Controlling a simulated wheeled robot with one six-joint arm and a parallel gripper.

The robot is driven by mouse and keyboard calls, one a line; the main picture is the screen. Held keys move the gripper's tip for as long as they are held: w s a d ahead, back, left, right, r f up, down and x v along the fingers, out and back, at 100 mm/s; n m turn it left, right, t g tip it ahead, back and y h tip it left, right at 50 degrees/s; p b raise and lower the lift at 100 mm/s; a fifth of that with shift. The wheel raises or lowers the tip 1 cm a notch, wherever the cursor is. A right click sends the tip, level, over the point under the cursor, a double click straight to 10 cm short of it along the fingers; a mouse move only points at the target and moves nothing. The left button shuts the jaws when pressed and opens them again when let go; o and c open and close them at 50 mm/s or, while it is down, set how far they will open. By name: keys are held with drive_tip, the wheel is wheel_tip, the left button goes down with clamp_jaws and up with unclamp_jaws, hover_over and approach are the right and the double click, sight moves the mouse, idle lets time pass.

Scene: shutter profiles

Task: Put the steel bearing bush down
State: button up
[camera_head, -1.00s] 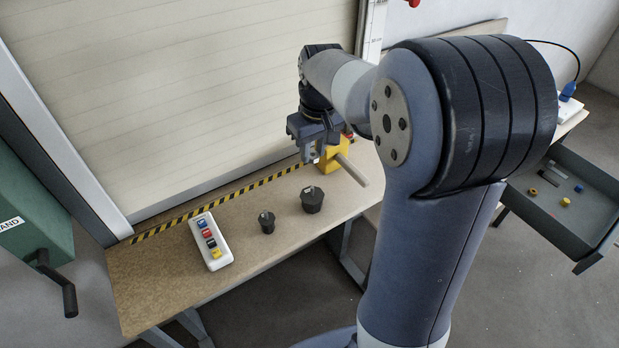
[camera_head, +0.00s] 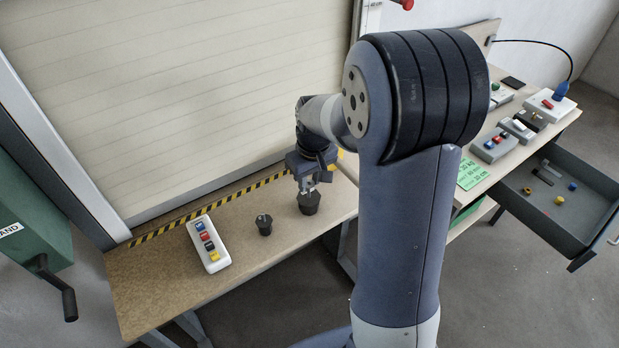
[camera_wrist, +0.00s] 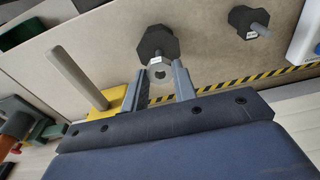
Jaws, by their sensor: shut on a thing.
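The steel bearing bush (camera_wrist: 160,72) is a small grey ring between the fingertips of my gripper (camera_wrist: 158,80) in the wrist view. The gripper is shut on it. In the head view my gripper (camera_head: 308,186) is just above the larger dark tapered block (camera_head: 310,204) on the bench, and the bush is too small to make out. The same block (camera_wrist: 158,40) shows right beyond the bush in the wrist view. I cannot tell whether the bush touches the block or its pin.
A smaller dark block (camera_head: 264,226) stands to the left, then a white button box (camera_head: 208,245). A yellow base (camera_wrist: 117,98) with a pale post (camera_wrist: 76,76) is close by my gripper. The bench (camera_head: 160,290) is clear at the front left. An open drawer (camera_head: 560,215) is at the right.

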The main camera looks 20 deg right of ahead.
drive_tip(key=shift+f+b, duration=0.3)
drive_tip(key=shift+f, duration=0.2)
drive_tip(key=o, duration=0.9)
drive_tip(key=shift+o, duration=0.2)
drive_tip(key=shift+r, duration=0.1)
wheel_tip(320, 180, up, 13)
drive_tip(key=s, duration=0.1)
drive_tip(key=shift+s+d, duration=0.2)
drive_tip(key=shift+d, duration=0.05)
drive_tip(key=f, duration=0.4)
drive_tip(key=w+f, duration=0.1)
drive_tip(key=f, duration=0.7)
drive_tip(key=shift+w+a+f+p, duration=0.15)
drive_tip(key=shift+a+f+p, duration=0.1)
drive_tip(key=shift+f+p, duration=0.1)
drive_tip(key=shift+f+b, duration=0.4)
drive_tip(key=shift+b, duration=0.05)
drive_tip(key=shift+r+p, duration=0.5)
drive_tip(key=shift+r, duration=0.15)
